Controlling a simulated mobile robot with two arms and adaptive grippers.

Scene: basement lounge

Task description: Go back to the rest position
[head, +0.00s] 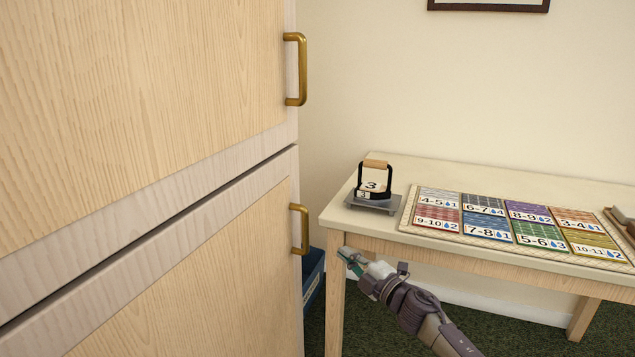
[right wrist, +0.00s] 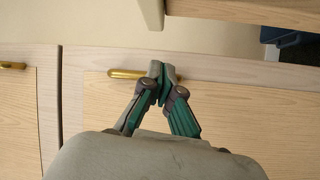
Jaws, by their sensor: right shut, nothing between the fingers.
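My right gripper (head: 352,260) is in front of the table's left front corner in the head view, below the tabletop. In the right wrist view its fingers (right wrist: 162,73) are closed together with nothing between them. Behind them in that view is a brass handle (right wrist: 127,74) on a light wood cabinet door; I cannot tell the gap to it. In the head view the cabinet (head: 140,120) fills the left side, with its two doors shut, and the gripper is apart from the lower handle (head: 300,229). My left gripper is not in view.
The table (head: 480,173) holds a small stand with a wooden handle and number cards (head: 373,183), and a mat with several coloured, numbered cards (head: 486,229). A blue bin (head: 313,278) is on the floor between cabinet and table. Green carpet (head: 480,322) lies below.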

